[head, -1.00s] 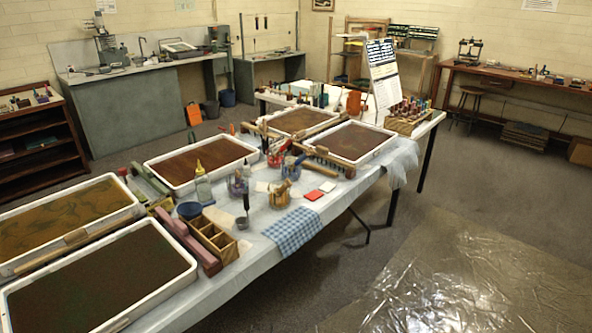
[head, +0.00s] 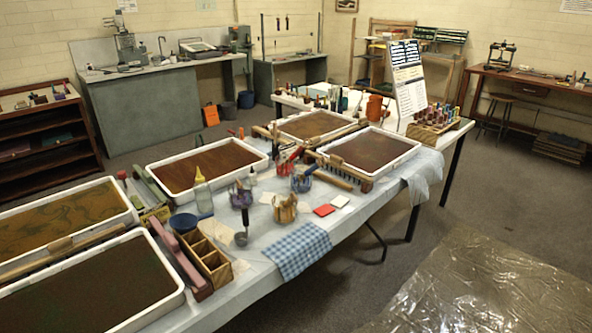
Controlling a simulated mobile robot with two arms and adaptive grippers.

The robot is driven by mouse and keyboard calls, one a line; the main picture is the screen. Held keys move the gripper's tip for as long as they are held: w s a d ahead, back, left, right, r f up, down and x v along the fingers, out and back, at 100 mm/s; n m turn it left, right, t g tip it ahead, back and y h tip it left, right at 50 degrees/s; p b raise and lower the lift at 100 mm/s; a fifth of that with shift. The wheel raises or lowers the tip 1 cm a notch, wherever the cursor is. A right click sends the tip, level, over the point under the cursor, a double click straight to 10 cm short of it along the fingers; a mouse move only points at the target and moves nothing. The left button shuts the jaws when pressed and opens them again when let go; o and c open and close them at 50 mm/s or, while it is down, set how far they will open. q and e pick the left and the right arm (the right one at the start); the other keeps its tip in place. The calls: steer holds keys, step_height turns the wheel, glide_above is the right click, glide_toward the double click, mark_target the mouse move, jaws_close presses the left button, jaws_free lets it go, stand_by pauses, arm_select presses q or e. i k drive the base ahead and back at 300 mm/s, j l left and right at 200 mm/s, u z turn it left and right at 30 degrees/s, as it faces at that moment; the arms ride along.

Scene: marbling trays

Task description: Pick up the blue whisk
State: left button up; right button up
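On the long white-covered table, several small bundled items stand among the trays. A dark blue one (head: 301,181) is near the middle right. A purple-blue one (head: 241,197) is to its left, and a tan one (head: 285,208) is in front. They are too small to tell which is the blue whisk. Neither of my grippers shows in the head view.
Shallow trays of dark liquid (head: 155,178) fill the left and back of the table. Plastic sheet (head: 480,285) covers the floor at right.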

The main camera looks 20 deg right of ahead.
mark_target(318, 164)
steer(key=i+l+u, duration=0.3)
steer(key=l, duration=0.35)
steer(key=i+l+u, duration=0.3)
steer(key=l, duration=0.45)
steer(key=i+l+u, duration=0.15)
steer(key=l, duration=0.25)
